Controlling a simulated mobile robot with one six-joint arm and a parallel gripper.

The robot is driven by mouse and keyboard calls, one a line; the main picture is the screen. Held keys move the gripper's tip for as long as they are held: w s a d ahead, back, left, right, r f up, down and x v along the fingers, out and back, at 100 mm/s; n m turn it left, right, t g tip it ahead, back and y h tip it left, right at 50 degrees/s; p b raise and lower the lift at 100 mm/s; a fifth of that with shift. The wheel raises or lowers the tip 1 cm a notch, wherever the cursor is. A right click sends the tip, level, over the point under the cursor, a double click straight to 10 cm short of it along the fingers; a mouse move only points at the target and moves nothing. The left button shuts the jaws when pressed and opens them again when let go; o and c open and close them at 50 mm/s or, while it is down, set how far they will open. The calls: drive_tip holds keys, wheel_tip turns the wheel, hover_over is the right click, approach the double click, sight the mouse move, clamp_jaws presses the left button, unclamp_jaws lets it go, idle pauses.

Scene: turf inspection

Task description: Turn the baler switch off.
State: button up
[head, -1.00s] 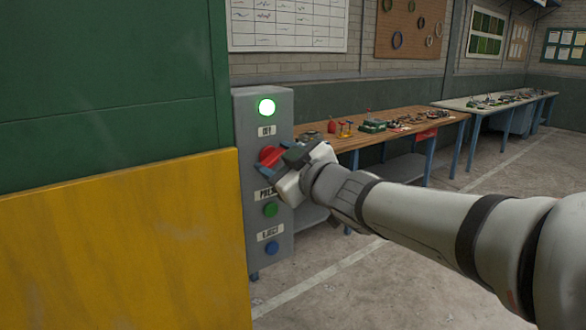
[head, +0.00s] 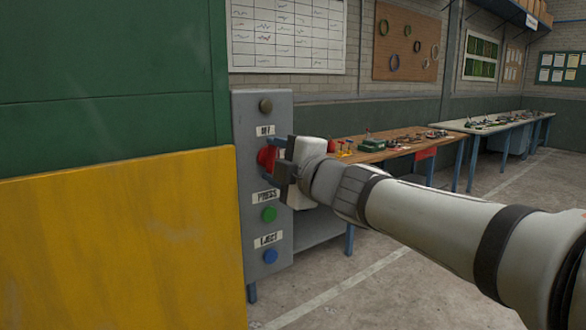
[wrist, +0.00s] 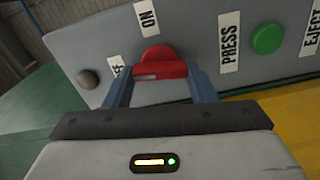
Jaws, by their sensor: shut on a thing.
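The red rotary switch (head: 266,158) sits on the grey control panel (head: 242,225), under a round lamp (head: 265,106) that is dark. My gripper (head: 277,162) is at the switch, with its dark fingers one above the other. In the wrist view the red switch handle (wrist: 160,69) is between the two blue-grey fingers, and my gripper is shut on it. The ON label (wrist: 147,18) shows beyond the switch. The OFF label (wrist: 117,66) is partly hidden by the left finger. The dark lamp (wrist: 88,79) is left of it.
A green PRESS button (head: 269,214) and a blue EJECT button (head: 270,256) are below the switch. The yellow and green machine body (head: 120,240) stands close on the left. A wooden workbench (head: 385,153) with small items is behind my arm.

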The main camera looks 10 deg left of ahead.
drive_tip(key=shift+f+n+b, duration=0.15)
drive_tip(key=shift+n+b, duration=0.2)
drive_tip(key=shift+n, duration=0.55)
drive_tip(key=o, duration=1)
drive_tip(key=v, duration=0.7)
drive_tip(key=shift+s+d+p, duration=0.2)
drive_tip(key=shift+s+p, duration=0.15)
drive_tip(key=shift+p, duration=0.05)
drive_tip(key=shift+w+d, duration=0.1)
